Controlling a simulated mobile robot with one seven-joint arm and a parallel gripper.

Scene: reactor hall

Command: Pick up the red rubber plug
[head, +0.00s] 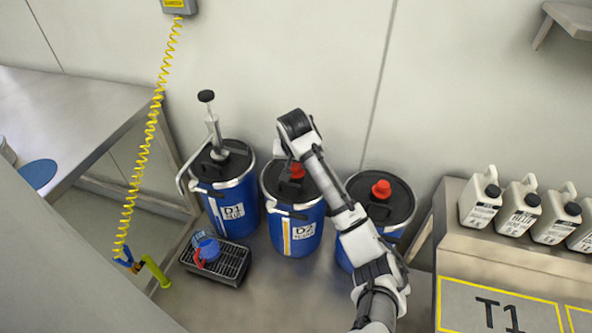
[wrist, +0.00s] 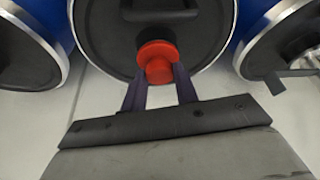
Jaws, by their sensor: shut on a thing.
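A red rubber plug (wrist: 158,62) shows in the wrist view between the two dark fingers of my gripper (wrist: 160,76). The fingers are shut on its sides. The plug is at a dark round fitting on the black lid (wrist: 105,35) of a blue drum; I cannot tell whether it is seated or raised. In the head view this red plug (head: 297,171) is at the lid of the drum labelled D2 (head: 291,236), partly hidden by my arm. A second red plug (head: 381,189) sits on the black lid of the drum to the right.
Drum D1 (head: 231,208) with a hand pump (head: 213,128) stands left. A grated tray (head: 236,263) with a blue and red item is in front. A yellow coiled cord (head: 148,140) hangs left. White jugs (head: 480,198) stand on the right bench (head: 452,262).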

